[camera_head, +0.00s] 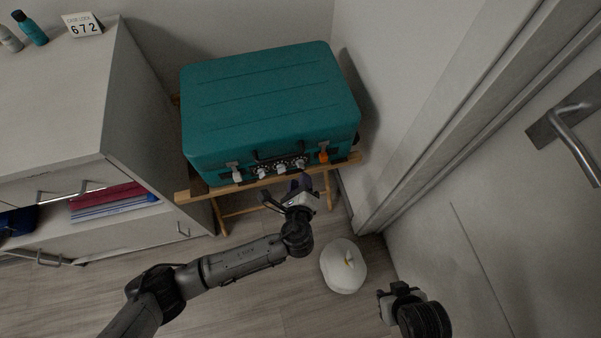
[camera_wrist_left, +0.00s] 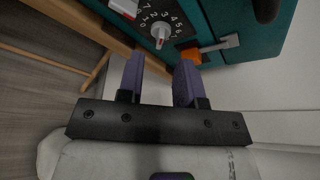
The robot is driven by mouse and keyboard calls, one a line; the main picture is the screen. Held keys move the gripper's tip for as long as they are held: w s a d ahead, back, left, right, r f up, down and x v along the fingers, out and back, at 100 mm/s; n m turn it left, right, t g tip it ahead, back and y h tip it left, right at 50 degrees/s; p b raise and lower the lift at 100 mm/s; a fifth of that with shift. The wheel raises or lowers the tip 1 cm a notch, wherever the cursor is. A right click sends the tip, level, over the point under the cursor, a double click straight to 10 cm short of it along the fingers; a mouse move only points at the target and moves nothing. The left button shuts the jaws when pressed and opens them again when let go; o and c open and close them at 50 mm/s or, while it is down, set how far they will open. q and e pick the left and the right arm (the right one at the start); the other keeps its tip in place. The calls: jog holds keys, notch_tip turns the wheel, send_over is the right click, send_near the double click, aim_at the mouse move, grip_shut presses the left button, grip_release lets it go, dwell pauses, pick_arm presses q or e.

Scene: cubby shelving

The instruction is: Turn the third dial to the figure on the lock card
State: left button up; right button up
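The teal case (camera_head: 265,95) lies on a wooden stand with a row of white dials on its front. The third dial (camera_head: 300,163) is the rightmost, beside an orange tab (camera_head: 323,157). The wrist view shows this dial (camera_wrist_left: 160,33), a white knob on a dark numbered plate; its exact setting is unclear.
The wooden stand (camera_head: 182,196) has its front rail just below the dials. A grey cabinet (camera_head: 50,100) stands left, with bottles (camera_head: 30,28) on top. A white lidded bin (camera_head: 343,268) stands on the floor. The wall and door (camera_head: 500,220) are close on the right.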

aim_at(301, 168)
pick_arm(q)
jog(key=shift+b+x, duration=0.8)
jog(key=shift+x, duration=1.6)
jog(key=shift+c, duration=0.4)
jog(key=shift+a, duration=0.1)
grip_shut()
